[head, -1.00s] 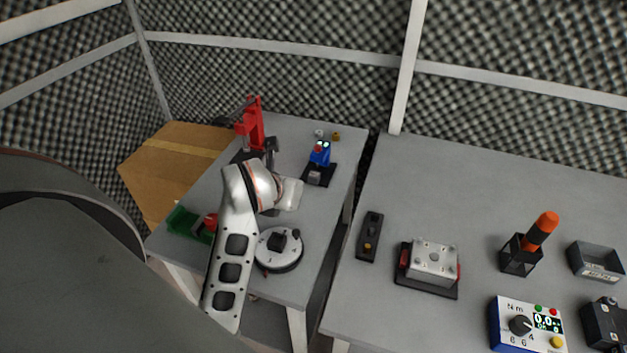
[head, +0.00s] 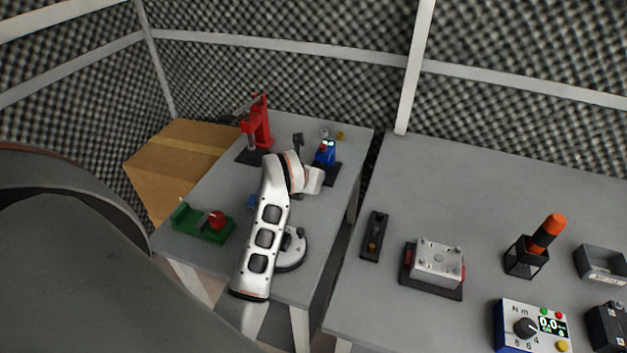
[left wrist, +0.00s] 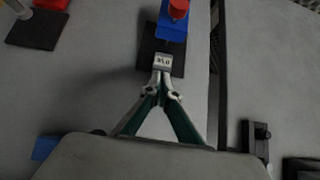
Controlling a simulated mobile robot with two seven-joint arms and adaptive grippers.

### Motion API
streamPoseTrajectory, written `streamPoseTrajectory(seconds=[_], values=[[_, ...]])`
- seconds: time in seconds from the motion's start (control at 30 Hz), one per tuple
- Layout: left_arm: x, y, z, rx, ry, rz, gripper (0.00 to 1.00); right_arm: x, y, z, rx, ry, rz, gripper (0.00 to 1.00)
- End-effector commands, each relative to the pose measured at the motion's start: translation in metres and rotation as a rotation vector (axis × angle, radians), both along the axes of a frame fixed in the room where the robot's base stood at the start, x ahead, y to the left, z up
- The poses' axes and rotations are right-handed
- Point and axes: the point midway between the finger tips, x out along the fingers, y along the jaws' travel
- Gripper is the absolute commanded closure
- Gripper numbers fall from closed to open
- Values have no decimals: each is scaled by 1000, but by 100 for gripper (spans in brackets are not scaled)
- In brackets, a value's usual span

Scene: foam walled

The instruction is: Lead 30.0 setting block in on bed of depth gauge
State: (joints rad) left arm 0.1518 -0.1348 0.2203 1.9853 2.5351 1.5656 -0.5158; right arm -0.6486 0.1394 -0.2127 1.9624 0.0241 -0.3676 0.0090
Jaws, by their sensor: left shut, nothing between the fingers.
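The depth gauge (head: 325,153) is a blue body with a red top on a black base, at the back right of the left table. In the left wrist view the gauge (left wrist: 172,24) is at the top centre, its dark bed (left wrist: 174,60) running toward me. The setting block (left wrist: 163,61) is a small grey piece with a printed label, too small to read surely, on the near part of the bed. My left gripper (left wrist: 162,84) is shut and empty, its tips right at the block's near side; I cannot tell if they touch. My forearm and hand hide the block in the head view.
A red press (head: 257,125) stands left of the gauge. A green fixture (head: 203,222) and a round dial-like device (head: 292,250) are nearer. A gap separates the right table, which holds a torque tester (head: 530,326) and other devices. A cardboard box (head: 172,160) is beyond the left edge.

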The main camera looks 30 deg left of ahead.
Motion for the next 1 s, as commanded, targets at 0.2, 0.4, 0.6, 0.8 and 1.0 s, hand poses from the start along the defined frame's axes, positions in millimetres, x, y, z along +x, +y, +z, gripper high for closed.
streamPoseTrajectory(seconds=[0.2, 0.4, 0.6, 0.8, 1.0], values=[[1, 0, 0, 0, -1, 0, 100, 0, 0, 0, 0, -1, -1, 60], [21, 5, -2, 1, -2, -1, 100, 0, 0, -12, 1, 0, -1, 60], [33, 8, -1, 0, 2, 1, 100, -1, 0, -17, 0, 3, -1, 60], [32, 8, -1, 0, 2, 0, 100, -1, 0, -17, 0, 4, -1, 60], [33, 7, -1, 0, 2, 0, 100, -1, 0, -17, 0, 4, -1, 60]])
